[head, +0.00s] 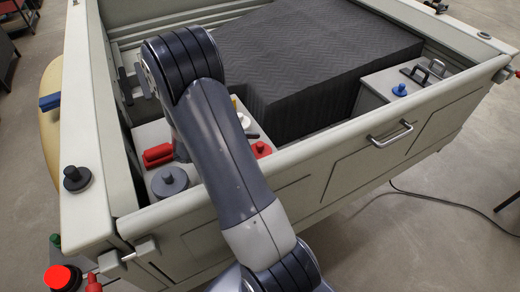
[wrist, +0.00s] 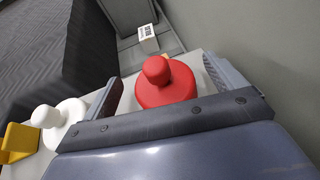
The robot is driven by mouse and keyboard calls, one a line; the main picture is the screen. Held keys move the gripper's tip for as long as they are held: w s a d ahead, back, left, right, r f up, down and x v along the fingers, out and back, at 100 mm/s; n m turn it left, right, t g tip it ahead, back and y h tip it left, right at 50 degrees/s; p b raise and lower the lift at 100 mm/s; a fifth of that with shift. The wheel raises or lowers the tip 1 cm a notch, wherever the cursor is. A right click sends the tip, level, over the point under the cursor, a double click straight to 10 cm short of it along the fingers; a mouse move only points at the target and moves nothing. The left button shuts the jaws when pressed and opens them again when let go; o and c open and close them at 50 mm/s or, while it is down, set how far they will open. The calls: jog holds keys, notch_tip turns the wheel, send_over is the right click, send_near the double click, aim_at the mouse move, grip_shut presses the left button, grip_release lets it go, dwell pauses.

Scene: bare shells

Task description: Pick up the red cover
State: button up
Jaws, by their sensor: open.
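The red cover (wrist: 166,88) is a round disc with a round knob on top. In the wrist view it shows between the two fingers of my gripper (wrist: 160,70), with a gap on either side. My gripper is open and holds nothing. How far the fingers are above the cover is hard to tell. In the head view a red cover with a knob (head: 261,150) shows just right of my arm, near the front wall, and looks like the same one.
A white knobbed cover (wrist: 65,118) and a yellow piece (wrist: 18,138) are left of the red cover. A red handled piece (head: 158,155) and a grey knobbed disc (head: 169,181) are left of my arm. The front wall (wrist: 260,40) and a dark ribbed block (head: 330,45) flank the space.

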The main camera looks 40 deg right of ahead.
jog(key=shift+s+d+f, duration=0.2)
jog(key=shift+d, duration=0.25)
jog(key=c, duration=0.9)
jog(key=shift+r, duration=0.1)
